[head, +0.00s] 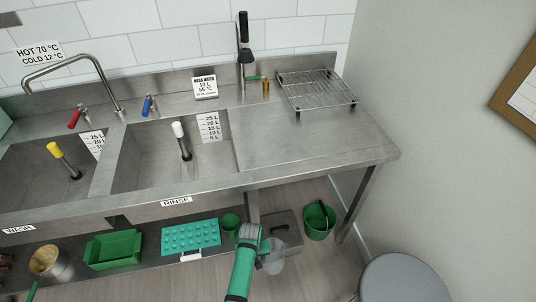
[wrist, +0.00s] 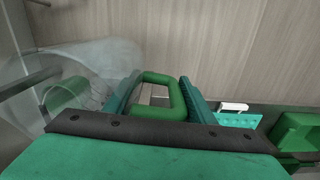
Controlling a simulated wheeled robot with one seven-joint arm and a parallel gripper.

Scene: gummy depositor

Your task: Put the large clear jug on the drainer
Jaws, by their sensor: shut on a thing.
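The large clear jug (head: 275,262) is low in front of the sink unit in the head view, beside my gripper (head: 262,246). In the wrist view the jug's transparent body (wrist: 85,62) is at the left, and its green handle (wrist: 162,77) lies between my two fingers. My gripper is shut on that handle. The jug's lower part is partly hidden by my gripper and hard to see against the floor. The drainer (head: 318,92), a wire rack, stands empty at the back right of the steel worktop.
The steel worktop (head: 310,145) is clear in front of the drainer. The lower shelf holds a teal mould tray (head: 190,237) and green tub (head: 113,249). A green bucket (head: 319,221) and grey stool (head: 404,279) are at right.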

